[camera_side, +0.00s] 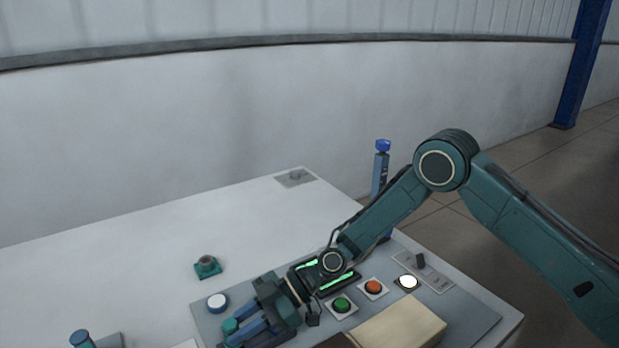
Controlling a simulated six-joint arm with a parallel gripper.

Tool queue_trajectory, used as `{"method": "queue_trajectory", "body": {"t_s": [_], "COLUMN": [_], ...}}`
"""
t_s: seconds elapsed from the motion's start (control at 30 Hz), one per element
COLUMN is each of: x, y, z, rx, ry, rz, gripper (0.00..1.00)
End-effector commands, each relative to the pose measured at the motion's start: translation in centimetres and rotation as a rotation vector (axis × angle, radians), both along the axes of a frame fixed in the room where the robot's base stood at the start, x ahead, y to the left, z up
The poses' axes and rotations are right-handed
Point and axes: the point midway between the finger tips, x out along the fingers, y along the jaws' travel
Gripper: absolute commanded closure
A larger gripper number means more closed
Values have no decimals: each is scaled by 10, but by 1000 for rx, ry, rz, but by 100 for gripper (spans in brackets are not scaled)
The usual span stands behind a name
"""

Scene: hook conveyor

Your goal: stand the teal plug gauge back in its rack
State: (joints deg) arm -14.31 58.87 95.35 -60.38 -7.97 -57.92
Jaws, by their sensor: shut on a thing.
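My gripper (240,331) is low over the front of the grey panel, pointing down-left. It is shut on a small teal piece (230,325), which looks like the plug gauge. The fingers cover much of it, so its lower end and tilt cannot be made out. A dark block (268,341) lies just below and beside the fingers at the bottom edge; I cannot tell whether it is the rack or whether the gauge touches it.
A small teal fixture (207,267) sits on the white table. The panel carries a white button (217,302), green button (341,305), orange button (373,287) and tan box (398,326). The table's back left is clear.

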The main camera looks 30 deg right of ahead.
Motion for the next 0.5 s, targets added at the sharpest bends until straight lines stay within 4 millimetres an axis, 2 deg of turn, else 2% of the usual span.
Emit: {"method": "queue_trajectory", "body": {"t_s": [0.23, 0.27, 0.3, 0.4, 0.5], "x": [-1, -1, -1, -1, -1], "y": [-1, -1, -1, -1, -1], "z": [-4, -4, -4, -4, -4], "rx": [-6, -6, -6, -7, -7], "ry": [6, 6, 7, 7, 7], "rz": [-1, -1, -1, 0, 0], "gripper": [100, 75, 67, 52, 52]}}
